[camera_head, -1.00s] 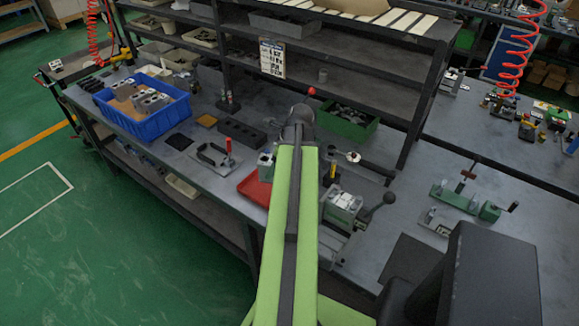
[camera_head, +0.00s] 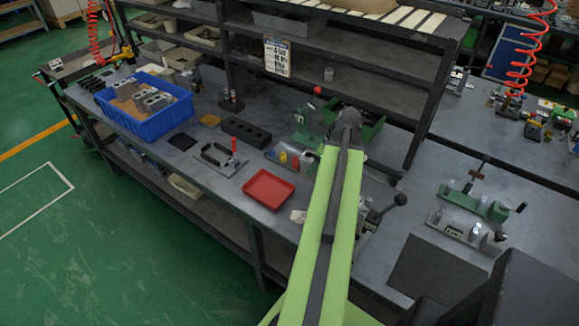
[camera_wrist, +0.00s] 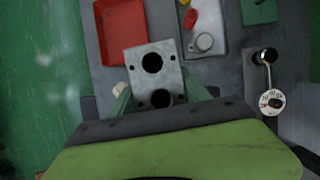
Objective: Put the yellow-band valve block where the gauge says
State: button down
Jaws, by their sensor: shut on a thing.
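My gripper (camera_wrist: 155,100) is shut on a grey metal valve block (camera_wrist: 137,57) in the wrist view. The block's holed face is turned to the camera; no yellow band shows on it. A small round white dial gauge (camera_wrist: 271,103) with a dark centre is to the right of the block; its reading is too small to tell. In the head view my arm hides the gripper and held block. A blue crate (camera_head: 152,127) at the left holds several grey blocks (camera_head: 151,100), their bands unclear.
A red tray (camera_head: 268,190) lies on the bench (camera_head: 215,183), left of my arm; the wrist view shows it too (camera_wrist: 121,20). A fixture with yellow and red parts (camera_head: 290,158) stands behind it. A black lever knob (camera_head: 400,199) is to the right. A dark mat (camera_head: 437,268) is clear.

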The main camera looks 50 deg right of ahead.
jog(key=shift+d+f+m, duration=0.15)
jog(key=shift+d+m, duration=0.2)
jog(key=shift+m, duration=0.05)
notch_tip(320, 180, down, 10)
jog(key=b, duration=1)
jog(key=shift+f, duration=0.15)
jog(key=shift+r, duration=0.2)
jog(key=shift+f, duration=0.15)
jog(key=c, duration=0.5)
grip_release()
jog(key=shift+a, duration=0.1)
